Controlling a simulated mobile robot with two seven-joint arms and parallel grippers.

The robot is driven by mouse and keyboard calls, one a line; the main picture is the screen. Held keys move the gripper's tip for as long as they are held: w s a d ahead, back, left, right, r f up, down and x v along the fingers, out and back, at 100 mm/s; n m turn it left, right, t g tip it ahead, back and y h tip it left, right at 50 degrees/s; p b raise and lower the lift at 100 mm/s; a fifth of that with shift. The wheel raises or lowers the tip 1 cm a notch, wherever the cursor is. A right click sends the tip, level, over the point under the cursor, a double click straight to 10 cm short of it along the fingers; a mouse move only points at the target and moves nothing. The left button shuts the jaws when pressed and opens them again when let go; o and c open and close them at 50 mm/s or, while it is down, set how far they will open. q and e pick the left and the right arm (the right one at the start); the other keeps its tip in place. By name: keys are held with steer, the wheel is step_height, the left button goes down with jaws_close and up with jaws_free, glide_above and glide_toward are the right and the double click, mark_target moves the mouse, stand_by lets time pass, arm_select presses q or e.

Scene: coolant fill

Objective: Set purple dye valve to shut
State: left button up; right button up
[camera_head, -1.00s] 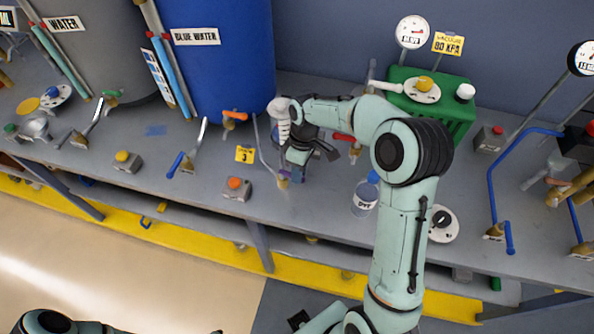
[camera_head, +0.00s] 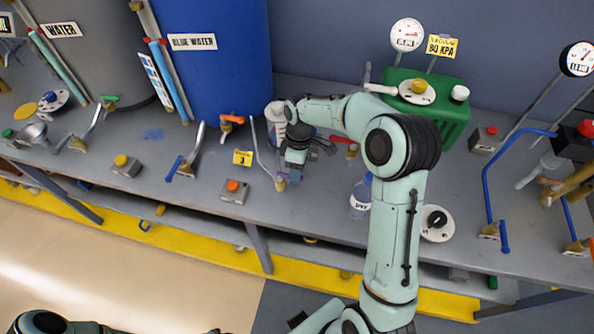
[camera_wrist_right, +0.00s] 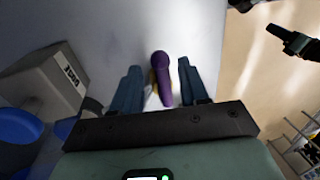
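The purple dye valve's handle (camera_wrist_right: 162,76) shows in the right wrist view, pointing between the two fingers. My right gripper (camera_wrist_right: 160,84) is open, with one finger on each side of the handle and visible gaps. In the head view my right gripper (camera_head: 295,160) points down over the bench behind the yellow tag, and a small purple bit of the handle (camera_head: 294,177) shows below it. The brass valve body (camera_head: 281,183) is beside it. Whether the fingers touch the handle is not clear. My left arm shows only at the bottom left edge; its gripper cannot be made out.
A yellow tag (camera_head: 242,157) and a box with an orange button (camera_head: 234,190) stand left of the valve. A clear bottle (camera_head: 359,203) stands right. A blue tank (camera_head: 215,60) and a green unit (camera_head: 452,115) stand behind.

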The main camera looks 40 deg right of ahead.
arm_select(q)
steer(key=shift+w+r+p, duration=0.9)
steer(key=shift+w+r, duration=0.25)
steer(key=shift+r, duration=0.05)
arm_select(e)
step_height(320, 180, up, 13)
steer(key=w+d, duration=0.1)
steer(key=d, duration=0.1)
steer(key=shift+w, duration=0.35)
arm_select(q)
steer(key=shift+s, duration=0.1)
arm_select(e)
steer(key=shift+a, duration=0.1)
